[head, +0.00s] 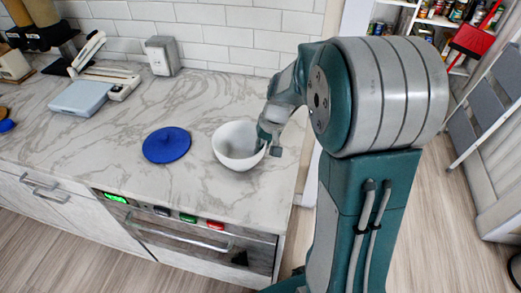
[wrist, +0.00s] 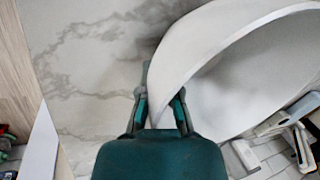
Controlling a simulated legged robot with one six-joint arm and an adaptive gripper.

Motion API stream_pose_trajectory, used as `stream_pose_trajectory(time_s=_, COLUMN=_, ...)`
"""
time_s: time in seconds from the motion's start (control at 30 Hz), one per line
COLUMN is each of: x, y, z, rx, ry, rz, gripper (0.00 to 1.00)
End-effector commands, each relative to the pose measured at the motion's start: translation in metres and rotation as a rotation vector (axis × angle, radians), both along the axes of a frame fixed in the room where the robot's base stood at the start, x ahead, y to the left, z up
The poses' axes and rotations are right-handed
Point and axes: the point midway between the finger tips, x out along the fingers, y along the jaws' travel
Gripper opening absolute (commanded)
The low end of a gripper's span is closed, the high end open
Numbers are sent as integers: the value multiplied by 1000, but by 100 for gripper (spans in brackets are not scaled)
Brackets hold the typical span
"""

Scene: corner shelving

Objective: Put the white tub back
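The white tub (head: 229,151) is a round, deep white bowl at the right end of the marble counter, its open side up. I cannot tell whether its base touches the counter. My gripper (head: 269,142) is at the tub's right rim in the head view. In the wrist view the tub (wrist: 245,85) fills the upper right, and its wall runs between the two close-set fingers of my gripper (wrist: 162,105). One finger is inside the tub and one outside. The gripper looks shut on the wall; the fingertips are partly hidden.
A round blue lid or disc (head: 167,145) lies left of the tub. A scale-like device (head: 82,97) and a grey box (head: 162,55) stand near the tiled wall. An oven (head: 200,240) is below the counter front. Stocked shelves (head: 445,18) and a stepladder (head: 487,105) are at right.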

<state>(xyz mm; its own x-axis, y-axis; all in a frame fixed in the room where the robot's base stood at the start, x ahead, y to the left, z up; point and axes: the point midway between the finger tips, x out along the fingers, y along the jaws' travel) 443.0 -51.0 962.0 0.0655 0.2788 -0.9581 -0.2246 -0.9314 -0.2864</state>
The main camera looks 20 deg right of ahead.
Motion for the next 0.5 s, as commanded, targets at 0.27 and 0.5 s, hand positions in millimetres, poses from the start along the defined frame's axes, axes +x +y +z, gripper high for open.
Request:
stream_pose_trajectory(time_s=0.27, x=0, y=0, z=-7, rx=0, ry=-2, rz=0, gripper=0)
stream_pose_trajectory(time_s=0.5, x=0, y=0, z=-8, rx=-1, ry=-2, rz=0, gripper=43)
